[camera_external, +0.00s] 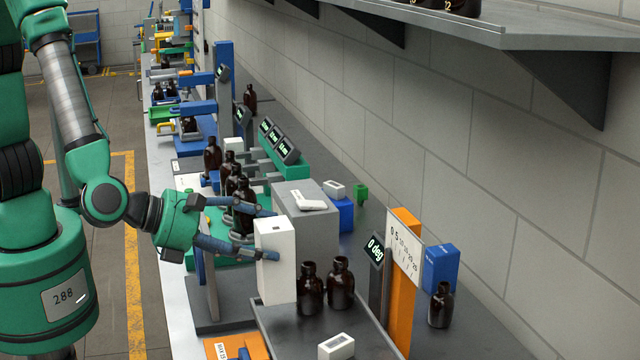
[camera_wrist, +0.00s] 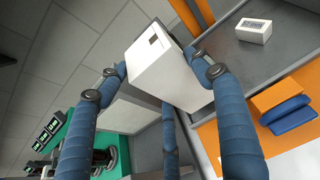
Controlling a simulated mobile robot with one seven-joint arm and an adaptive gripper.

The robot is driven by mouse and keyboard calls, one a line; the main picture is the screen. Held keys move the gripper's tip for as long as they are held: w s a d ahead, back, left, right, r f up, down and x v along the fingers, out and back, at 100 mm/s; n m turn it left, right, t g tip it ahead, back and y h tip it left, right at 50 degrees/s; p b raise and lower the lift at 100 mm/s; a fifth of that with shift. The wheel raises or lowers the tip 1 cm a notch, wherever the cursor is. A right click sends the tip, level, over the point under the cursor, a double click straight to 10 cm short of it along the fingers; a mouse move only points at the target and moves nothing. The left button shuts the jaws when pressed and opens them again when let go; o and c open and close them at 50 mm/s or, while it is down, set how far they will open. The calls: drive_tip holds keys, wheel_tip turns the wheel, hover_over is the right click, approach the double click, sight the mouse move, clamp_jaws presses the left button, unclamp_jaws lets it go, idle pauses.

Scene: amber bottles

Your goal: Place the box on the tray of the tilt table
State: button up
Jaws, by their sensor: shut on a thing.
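The white box (camera_external: 273,265) is upright in the external view, with a small dark slot in its top. My gripper (camera_external: 272,236) is shut on it, with blue fingers on two sides. The wrist view shows the box (camera_wrist: 168,68) between the fingertips of my gripper (camera_wrist: 162,72). The tilt table's grey tray (camera_external: 285,328) lies at bottom centre, by a "0 deg" display (camera_external: 375,250) and an orange post with a scale (camera_external: 403,240). The box's lower end is at the tray's back left edge; I cannot tell whether it touches. The tray (camera_wrist: 285,55) also shows at upper right in the wrist view.
Two amber bottles (camera_external: 325,288) stand on the tray just right of the box. A small white block (camera_external: 336,347) lies nearer the front. A grey block (camera_external: 308,215) stands behind the box. Another amber bottle (camera_external: 441,305) and a blue box (camera_external: 440,268) are at right.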

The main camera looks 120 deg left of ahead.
sight(257, 259)
drive_tip(key=shift+f, duration=1.85)
drive_tip(key=shift+f+b, duration=0.25)
drive_tip(key=shift+b, duration=0.15)
drive_tip(key=o, duration=1.2)
drive_tip(key=shift+r, duration=0.25)
drive_tip(key=shift+s+d, duration=0.1)
drive_tip(key=shift+d, duration=0.05)
drive_tip(key=p+v, duration=0.1)
drive_tip(key=v, duration=1)
drive_tip(key=shift+s+d+r, duration=0.2)
drive_tip(key=shift+s, duration=0.05)
